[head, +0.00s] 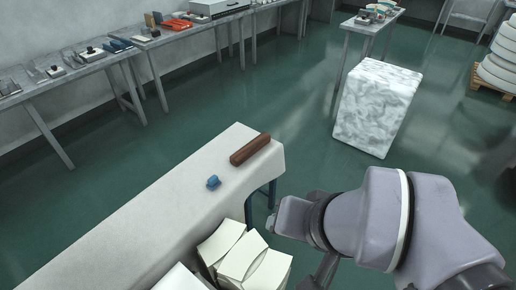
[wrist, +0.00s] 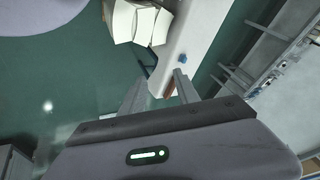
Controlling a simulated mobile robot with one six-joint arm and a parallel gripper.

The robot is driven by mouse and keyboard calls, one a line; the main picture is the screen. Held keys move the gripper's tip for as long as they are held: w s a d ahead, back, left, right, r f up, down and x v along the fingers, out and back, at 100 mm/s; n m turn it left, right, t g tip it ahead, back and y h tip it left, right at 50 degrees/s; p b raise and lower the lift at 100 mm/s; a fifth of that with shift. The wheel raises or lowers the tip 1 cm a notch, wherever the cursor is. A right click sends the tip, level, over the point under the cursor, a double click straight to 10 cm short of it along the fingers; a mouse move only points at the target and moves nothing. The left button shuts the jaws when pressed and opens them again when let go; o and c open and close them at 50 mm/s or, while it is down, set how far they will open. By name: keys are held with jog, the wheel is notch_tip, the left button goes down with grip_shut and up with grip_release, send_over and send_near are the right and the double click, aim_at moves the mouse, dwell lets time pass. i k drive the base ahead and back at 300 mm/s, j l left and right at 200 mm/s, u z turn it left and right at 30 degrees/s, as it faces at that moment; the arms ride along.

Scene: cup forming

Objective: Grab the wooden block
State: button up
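The wooden block (head: 250,149) is a long reddish-brown bar lying near the far end of a white-topped table (head: 130,225). In the wrist view, only a small brown part of the block (wrist: 169,91) shows, beside the right finger, which partly hides it. My gripper (wrist: 158,84) is open, with its two fingers apart and nothing held between them. In the head view my arm comes in from the lower right, and its end is to the right of the table, apart from the block.
A small blue object (head: 213,182) sits on the table near the block. White angular pieces (head: 243,262) stand by the table's near right side. A marbled white block (head: 376,106) stands on the green floor beyond. Workbenches (head: 90,73) with tools line the wall.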

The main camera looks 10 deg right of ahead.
aim_at(243, 154)
jog(key=i+l+u, duration=0.15)
jog(key=l, duration=0.15)
jog(key=l+u, duration=0.2)
jog(key=i+l+u, duration=0.4)
jog(key=l, duration=0.25)
jog(key=i+l+u, duration=0.25)
jog(key=l+u, duration=0.2)
jog(key=l, duration=0.25)
jog(key=i+l+u, duration=0.15)
jog(key=l+u, duration=0.25)
jog(key=l, duration=0.35)
jog(key=l+u, duration=0.45)
jog(key=l, duration=0.4)
jog(key=k+l+u, duration=0.1)
jog(key=l+u, duration=0.3)
jog(key=l, duration=0.4)
jog(key=i+l+u, duration=0.25)
jog(key=l, duration=0.15)
jog(key=l+u, duration=0.25)
jog(key=l, duration=0.15)
jog(key=l+u, duration=0.25)
jog(key=l, duration=0.2)
jog(key=i, duration=0.05)
